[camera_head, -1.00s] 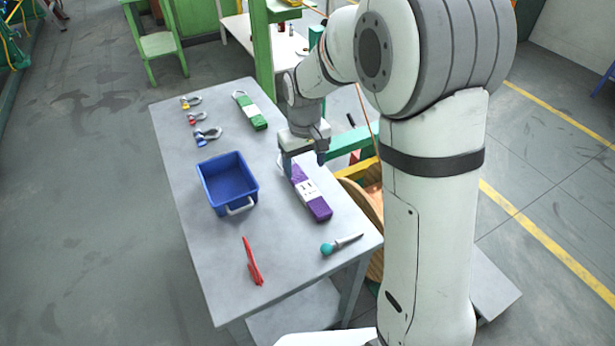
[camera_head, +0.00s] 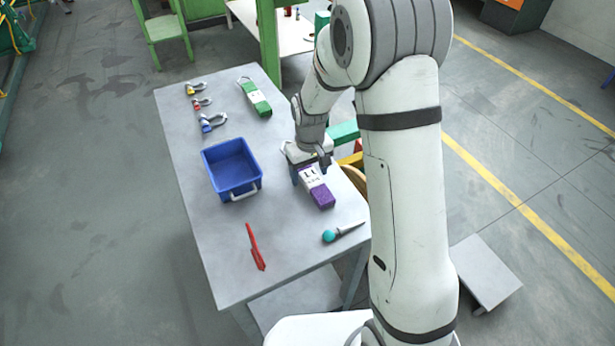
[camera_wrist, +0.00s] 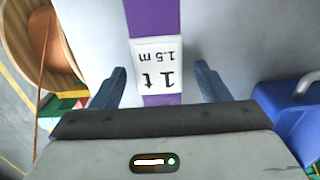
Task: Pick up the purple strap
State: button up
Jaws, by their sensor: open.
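The purple strap (camera_head: 322,197) is a folded bundle with a white label band marked "1 t 1.5 m". It lies on the right side of the grey table (camera_head: 215,255). In the wrist view the strap (camera_wrist: 165,17) runs up the picture between the two blue-grey fingers. My gripper (camera_head: 312,175) is over the strap near its label, pointing down; it also shows in the wrist view (camera_wrist: 160,86). One finger is on each side of the label, with a gap on both sides. The strap's far end is hidden under my gripper.
A blue bin (camera_head: 232,168) stands left of the strap. A green strap (camera_head: 255,98) and several shackles (camera_head: 212,122) lie at the back. A red tool (camera_head: 255,247) and a teal-handled tool (camera_head: 342,233) lie in front. A wooden reel (camera_wrist: 35,45) is beside the table.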

aim_at(309, 174)
jog(key=shift+c, duration=0.6)
jog(key=c, duration=1.2)
jog(key=shift+r, duration=0.15)
notch_tip(309, 174, up, 10)
jog(key=shift+f+b, duration=0.1)
jog(key=shift+b, duration=0.3)
